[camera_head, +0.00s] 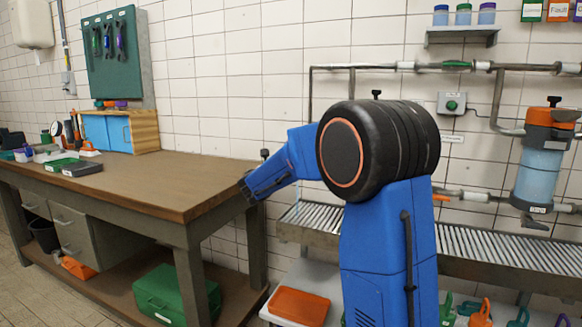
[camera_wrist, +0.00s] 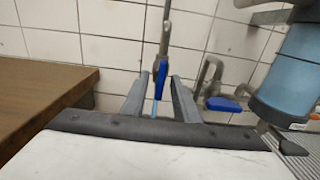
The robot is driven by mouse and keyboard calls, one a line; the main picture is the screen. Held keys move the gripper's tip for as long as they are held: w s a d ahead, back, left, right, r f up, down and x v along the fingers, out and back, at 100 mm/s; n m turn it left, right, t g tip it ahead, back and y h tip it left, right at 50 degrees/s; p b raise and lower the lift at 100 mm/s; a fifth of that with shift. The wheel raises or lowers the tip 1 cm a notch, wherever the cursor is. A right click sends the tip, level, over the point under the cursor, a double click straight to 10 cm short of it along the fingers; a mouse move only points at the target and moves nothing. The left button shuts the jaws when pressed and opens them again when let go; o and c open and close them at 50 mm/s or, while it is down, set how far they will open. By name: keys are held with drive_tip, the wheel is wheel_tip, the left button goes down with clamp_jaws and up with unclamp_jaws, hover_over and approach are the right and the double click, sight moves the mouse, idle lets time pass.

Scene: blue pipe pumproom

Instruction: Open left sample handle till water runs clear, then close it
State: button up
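In the wrist view, a blue handle (camera_wrist: 161,76) hangs on an upright grey pipe (camera_wrist: 164,35) and points nearly straight down. My gripper (camera_wrist: 160,80) is open, with a grey finger on each side of this handle. I cannot tell whether either finger touches it. A thin pale blue strip (camera_wrist: 156,108) shows below the handle; I cannot tell whether it is water. A second blue handle (camera_wrist: 224,104), turned sideways, sits on a curved pipe to the right. In the head view my arm hides my gripper and the handle.
A blue-banded tank (camera_wrist: 298,62) stands close on the right; the head view shows an orange-topped tank (camera_head: 540,170). A wooden workbench (camera_head: 150,185) stands at left, its edge near my gripper. A slatted metal drain tray (camera_head: 500,247) runs along the tiled wall. An orange bin (camera_head: 299,306) lies below.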

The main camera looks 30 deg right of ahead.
clamp_jaws()
drive_tip(key=shift+m, duration=0.3)
drive_tip(key=m, duration=0.3)
drive_tip(key=shift+w, duration=0.1)
drive_tip(key=m, duration=0.4)
drive_tip(key=shift+a, duration=0.1)
drive_tip(key=m, duration=0.5)
drive_tip(key=shift+w+r+m, duration=0.1)
drive_tip(key=shift+r+m, duration=0.05)
drive_tip(key=shift+m, duration=0.15)
drive_tip(key=m, duration=0.4)
drive_tip(key=shift+m, duration=0.4)
